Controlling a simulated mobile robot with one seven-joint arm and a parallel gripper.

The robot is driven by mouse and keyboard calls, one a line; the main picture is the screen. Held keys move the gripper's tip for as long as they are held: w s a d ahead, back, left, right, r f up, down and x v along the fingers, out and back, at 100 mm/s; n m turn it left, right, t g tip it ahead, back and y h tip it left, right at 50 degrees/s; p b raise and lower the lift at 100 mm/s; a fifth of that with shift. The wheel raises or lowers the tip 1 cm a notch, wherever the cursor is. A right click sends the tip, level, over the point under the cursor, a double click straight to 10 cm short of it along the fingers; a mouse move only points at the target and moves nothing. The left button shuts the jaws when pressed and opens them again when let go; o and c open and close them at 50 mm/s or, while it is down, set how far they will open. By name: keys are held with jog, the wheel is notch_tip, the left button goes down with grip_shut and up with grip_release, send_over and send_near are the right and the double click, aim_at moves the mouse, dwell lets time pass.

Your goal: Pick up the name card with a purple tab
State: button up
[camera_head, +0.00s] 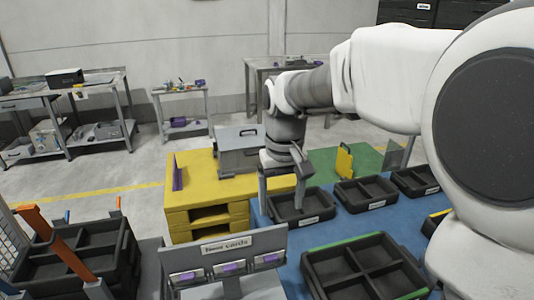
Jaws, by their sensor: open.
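A grey rack (190,262) labelled "Name cards" stands at the bottom centre. It holds a row of name cards with purple on them: a left card (187,275), a middle card (233,267) and a right card (270,258). The detail of their tabs is too small to tell. My gripper (282,198) points down behind and above the rack's right side, over the near edge of a black tray. It is open, with no object visible between its fingers, and it is apart from the cards.
A black tray (322,204) lies under my gripper on the blue surface (283,236). A black divided tray (309,267) with a green edge is right of the rack. A yellow stand (207,185) is behind the rack. Orange-handled black crates (125,250) are at left.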

jog(key=w+a+f, duration=0.2)
send_over(271, 258)
jog(key=shift+g, duration=0.3)
notch_tip(271, 258, down, 12)
jog(key=shift+w+r+b, duration=0.1)
jog(key=shift+w+b, duration=0.05)
jog(key=shift+b, duration=0.2)
jog(key=shift+f, duration=2.7)
grip_shut()
